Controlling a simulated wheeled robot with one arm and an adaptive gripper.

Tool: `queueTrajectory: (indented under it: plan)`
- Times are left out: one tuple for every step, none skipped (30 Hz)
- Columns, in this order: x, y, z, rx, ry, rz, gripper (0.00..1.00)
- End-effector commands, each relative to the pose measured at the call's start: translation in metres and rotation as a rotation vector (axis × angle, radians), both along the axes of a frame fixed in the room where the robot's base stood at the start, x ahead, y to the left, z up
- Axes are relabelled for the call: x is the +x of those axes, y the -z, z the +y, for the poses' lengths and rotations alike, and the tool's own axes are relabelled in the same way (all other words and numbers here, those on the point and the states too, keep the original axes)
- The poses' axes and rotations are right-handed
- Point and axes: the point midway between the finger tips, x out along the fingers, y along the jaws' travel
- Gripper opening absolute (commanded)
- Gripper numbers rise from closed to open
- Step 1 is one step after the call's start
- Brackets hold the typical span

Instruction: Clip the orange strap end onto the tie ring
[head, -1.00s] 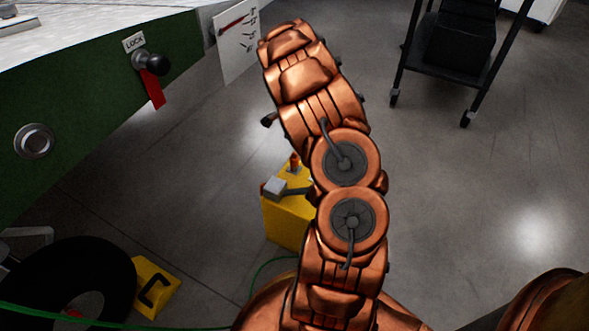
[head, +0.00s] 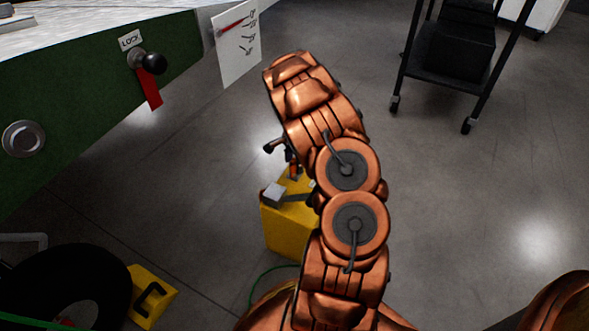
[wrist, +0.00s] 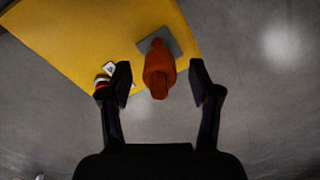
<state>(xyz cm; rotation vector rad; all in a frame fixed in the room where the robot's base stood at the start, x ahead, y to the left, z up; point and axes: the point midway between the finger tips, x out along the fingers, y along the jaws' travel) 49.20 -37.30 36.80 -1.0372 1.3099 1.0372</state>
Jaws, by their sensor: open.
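The orange strap end (wrist: 158,72) stands up from a grey plate on the yellow box, in the wrist view. It shows small and partly hidden on top of the box in the head view (head: 294,173). My gripper (wrist: 160,80) is open, one dark finger on each side of the orange piece, with gaps on both sides. I cannot tell how far below the fingertips it lies. A round metal fitting (head: 23,139) is set in the green panel at the left; I cannot tell whether it is the tie ring.
The yellow box (head: 288,228) stands on the floor beside my arm. A black knob with a red tag (head: 151,90) sticks out of the green panel (head: 80,107). A black tyre-like ring (head: 80,275) and a yellow wedge (head: 150,298) lie lower left. A black cart (head: 450,83) stands upper right.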

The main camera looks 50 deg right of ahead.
Motion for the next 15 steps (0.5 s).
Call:
queueTrajectory:
  plan:
    - [0.0002,0.0045,0.0012,0.002,-0.001,0.001,0.62]
    - [0.0,0.0063,0.0013,0.002,-0.001,0.001,0.62]
    - [0.0,0.0081,0.0013,0.002,-0.001,0.001,0.62]
    - [-0.0001,0.009,0.0013,0.002,-0.001,0.001,0.62]
    - [0.0,0.0096,0.0011,0.002,-0.001,0.001,0.62]
    - [-0.0001,0.01,0.0009,0.001,-0.001,0.002,0.62]
    - [-0.0001,0.0102,0.0008,0.001,-0.001,0.002,0.62]
    - [-0.0001,0.0101,0.0007,0.001,-0.001,0.002,0.62]
    - [0.0,0.01,0.0006,0.001,-0.001,0.001,0.62]
    - [0.0,0.0099,0.0006,0.001,-0.001,0.001,0.62]
    - [0.0001,0.0098,0.0006,0.001,-0.001,0.001,0.62]
    - [0.0001,0.0098,0.0006,0.001,-0.001,0.001,0.62]
    - [0.0001,0.0097,0.0006,0.001,-0.001,0.001,0.62]
    - [0.0001,0.0096,0.0006,0.001,-0.001,0.001,0.62]
    - [0.0002,0.0094,0.0007,0.001,-0.001,0.001,0.62]
